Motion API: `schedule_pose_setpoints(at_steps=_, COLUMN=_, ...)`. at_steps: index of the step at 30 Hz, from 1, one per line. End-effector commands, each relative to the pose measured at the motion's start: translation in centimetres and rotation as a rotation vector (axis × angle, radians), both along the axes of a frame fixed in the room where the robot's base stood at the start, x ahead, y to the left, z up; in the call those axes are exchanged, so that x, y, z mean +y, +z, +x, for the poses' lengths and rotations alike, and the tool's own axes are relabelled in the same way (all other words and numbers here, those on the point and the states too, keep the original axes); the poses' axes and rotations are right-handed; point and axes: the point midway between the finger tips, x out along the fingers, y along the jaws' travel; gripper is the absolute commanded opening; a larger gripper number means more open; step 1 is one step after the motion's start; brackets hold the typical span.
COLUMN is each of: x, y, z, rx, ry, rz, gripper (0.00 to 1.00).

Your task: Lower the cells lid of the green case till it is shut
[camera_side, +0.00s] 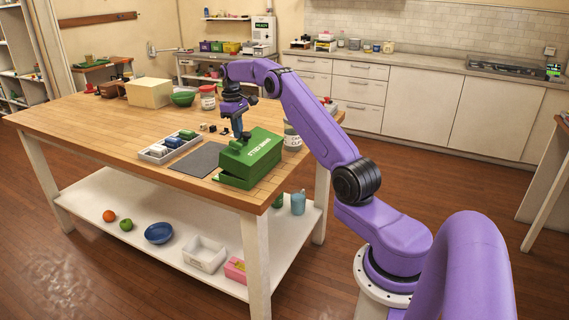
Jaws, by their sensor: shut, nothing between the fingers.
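The green case (238,180) stands near the front right corner of the wooden table. Its green lid (258,152) bears white lettering that reads something like "CELLS". The lid is tilted, and a dark wedge-shaped gap shows between it and the base on the near left side, so it looks partly open. My gripper (242,139) points down at the upper left edge of the lid. It is shut with nothing in it. It is touching or very close to the lid; I cannot tell which. The inside of the case is hidden.
A dark grey mat (199,160) lies just left of the case. A pale tray (165,149) with several small items is beyond it. A clear jar (292,138) stands close behind the case on the right. The table's left front is clear.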

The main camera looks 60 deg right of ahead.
Motion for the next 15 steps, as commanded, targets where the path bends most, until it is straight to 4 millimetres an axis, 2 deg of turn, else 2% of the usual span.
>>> schedule_pose_setpoints(at_steps=1, x=-0.6, y=-2.16, z=-1.84, rx=0.08, ry=-0.023, rz=0.031, gripper=0.0)
schedule_pose_setpoints(at_steps=8, x=-0.61, y=-2.29, z=-1.71, rx=0.08, ry=-0.024, rz=0.031, gripper=0.0)
schedule_pose_setpoints(at_steps=12, x=-0.61, y=-2.29, z=-1.71, rx=0.08, ry=-0.024, rz=0.031, gripper=0.34)
schedule_pose_setpoints(at_steps=15, x=-0.62, y=-2.14, z=-1.69, rx=0.079, ry=-0.024, rz=0.03, gripper=0.35)
